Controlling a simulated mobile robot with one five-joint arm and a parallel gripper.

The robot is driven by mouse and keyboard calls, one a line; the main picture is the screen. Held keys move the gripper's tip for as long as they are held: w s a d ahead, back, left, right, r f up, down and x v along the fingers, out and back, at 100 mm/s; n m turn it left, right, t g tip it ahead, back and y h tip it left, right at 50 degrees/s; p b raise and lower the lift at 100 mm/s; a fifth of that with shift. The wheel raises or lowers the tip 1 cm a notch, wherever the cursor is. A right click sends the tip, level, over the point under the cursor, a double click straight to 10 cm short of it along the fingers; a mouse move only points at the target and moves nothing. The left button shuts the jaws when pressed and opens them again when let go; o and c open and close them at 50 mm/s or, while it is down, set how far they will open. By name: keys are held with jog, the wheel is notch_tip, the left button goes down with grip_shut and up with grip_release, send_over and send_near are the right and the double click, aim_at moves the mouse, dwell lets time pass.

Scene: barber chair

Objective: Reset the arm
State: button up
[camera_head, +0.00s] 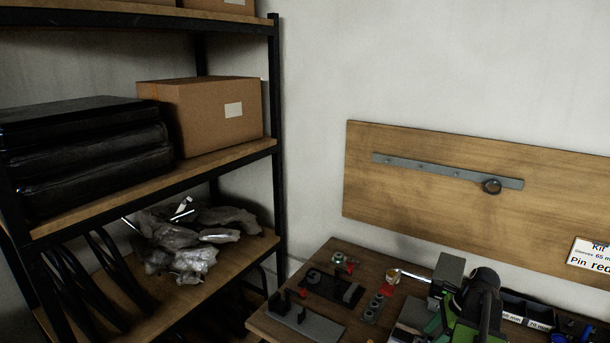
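I see no gripper of mine that I can make out in the head view. A dark, rounded black and green shape (484,290) stands at the bottom right, cut off by the lower edge. I cannot tell whether it is part of my arm or equipment on the bench. A grey block (448,270) shows beside it on the left.
A wooden workbench (262,322) holds dark fixtures (330,288) and small red parts. Labelled bins (527,310) stand at right. A wooden wall board (410,200) carries a metal strip and ring. Shelving (280,140) with a cardboard box (215,115) stands at left.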

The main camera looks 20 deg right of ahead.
jog(key=w+a+n+g, duration=0.1)
jog(key=w+a+n, duration=0.1)
jog(key=w+a, duration=0.45)
jog(key=w+a+n+g, duration=0.1)
jog(key=w+a+n, duration=0.15)
jog(key=a, duration=0.75)
jog(key=w+a+f+n+h, duration=0.1)
jog(key=a+n, duration=0.9)
jog(key=a, duration=0.3)
jog(key=w+a+n+h, duration=0.1)
jog(key=a+n+h, duration=0.1)
jog(key=a+n, duration=0.9)
jog(key=shift+w+a+f+g, duration=0.35)
jog(key=shift+w+a+g, duration=0.05)
jog(key=shift+a, duration=0.55)
jog(key=shift+d, duration=0.1)
